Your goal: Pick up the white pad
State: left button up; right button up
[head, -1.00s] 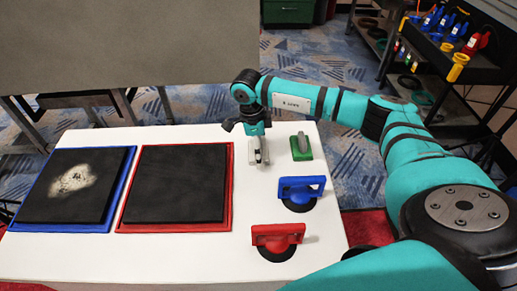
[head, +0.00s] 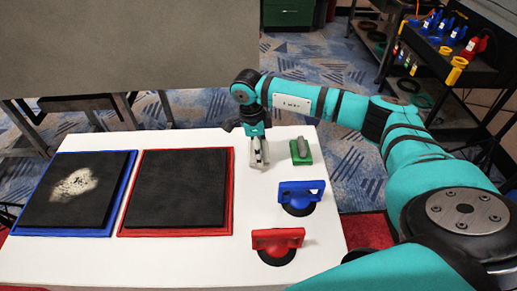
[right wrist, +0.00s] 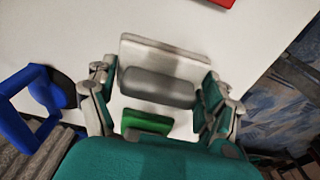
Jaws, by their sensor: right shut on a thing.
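The white pad (head: 260,155) is a pale plate with a grey handle, at the back right part of the white table in the head view. It also shows in the right wrist view (right wrist: 170,52), with its grey handle (right wrist: 158,89) between the fingers. My right gripper (head: 257,140) points down from above and is shut on the pad's handle, with a finger at each end of it in the right wrist view (right wrist: 157,93). Whether the pad touches the table is hard to tell. My left gripper is not in view.
A green pad (head: 301,152) lies right of the white pad. A blue handled tool (head: 301,196) and a red one (head: 277,245) lie nearer. A blue tray (head: 32,231) and a red tray (head: 175,233) with black mats fill the left. A grey panel stands behind.

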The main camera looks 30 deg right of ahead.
notch_tip(320, 180, up, 2)
jog(key=shift+p, duration=0.35)
jog(key=shift+s+a+r+p, duration=0.15)
jog(key=shift+s+a+p, duration=0.3)
jog(key=shift+a, duration=0.1)
jog(key=shift+s+a+r+p, duration=0.15)
jog(key=shift+s+a+p, duration=0.15)
jog(key=shift+s+a, duration=0.2)
jog(key=s+a+p, duration=0.1)
jog(key=s+a, duration=0.1)
jog(key=a, duration=0.1)
jog(key=s+a, duration=0.3)
jog(key=s+a+p, duration=0.1)
jog(key=s+a, duration=0.1)
jog(key=a, duration=0.1)
jog(key=shift+s+r+p, duration=0.25)
jog(key=shift+r+p, duration=0.05)
jog(key=shift+r, duration=0.1)
jog(key=shift+s+a, duration=0.5)
jog(key=shift+a, duration=0.05)
